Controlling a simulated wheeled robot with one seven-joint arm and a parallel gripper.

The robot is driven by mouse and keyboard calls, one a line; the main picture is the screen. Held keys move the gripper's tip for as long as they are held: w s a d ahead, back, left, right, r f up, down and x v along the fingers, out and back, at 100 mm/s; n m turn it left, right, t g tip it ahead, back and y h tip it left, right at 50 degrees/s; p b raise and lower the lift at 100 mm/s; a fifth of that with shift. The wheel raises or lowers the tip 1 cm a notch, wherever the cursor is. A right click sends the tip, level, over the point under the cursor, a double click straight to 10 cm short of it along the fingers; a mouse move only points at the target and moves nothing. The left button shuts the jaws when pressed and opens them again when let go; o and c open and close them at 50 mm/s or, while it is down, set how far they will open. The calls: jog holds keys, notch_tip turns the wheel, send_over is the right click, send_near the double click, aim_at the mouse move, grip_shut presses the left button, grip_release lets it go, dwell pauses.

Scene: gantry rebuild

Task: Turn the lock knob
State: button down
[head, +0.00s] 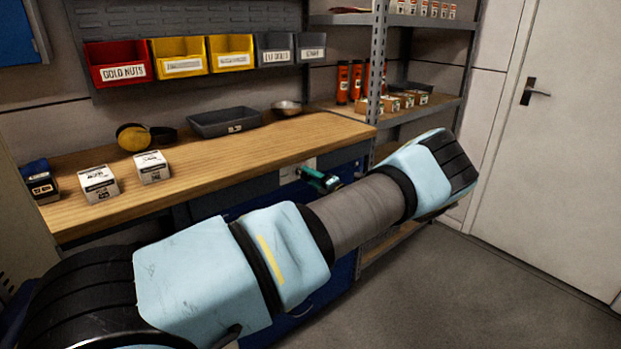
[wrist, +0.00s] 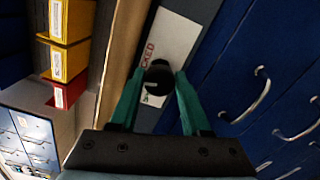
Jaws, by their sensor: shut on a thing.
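The lock knob (wrist: 158,75) is a round black knob on a white label plate (wrist: 176,42) with red letters ending in "CKED", on the front of the blue cabinet under the workbench. In the wrist view the two green fingers of my gripper (wrist: 160,82) stand on either side of the knob and are shut on it. The rest of the lettering is hidden by the knob and fingers. In the head view my gripper (head: 320,181) is small at the cabinet front, partly behind my arm, beside the plate (head: 301,167). The knob cannot be made out there.
The wooden bench top (head: 240,155) juts out above the cabinet. White boxes (head: 98,184), a grey tray (head: 224,121) and yellow ear muffs (head: 133,137) lie on it. Blue drawers with curved handles (wrist: 247,98) are beside the plate. Floor (head: 480,300) is clear at right.

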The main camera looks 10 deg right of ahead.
jog(key=shift+m, duration=1.6)
jog(key=shift+c, duration=2)
grip_release()
jog(key=b+v, duration=0.2)
jog(key=v, duration=0.8)
jog(key=shift+s+d+b, duration=0.2)
jog(key=shift+s+b, duration=0.1)
jog(key=shift+s, duration=0.05)
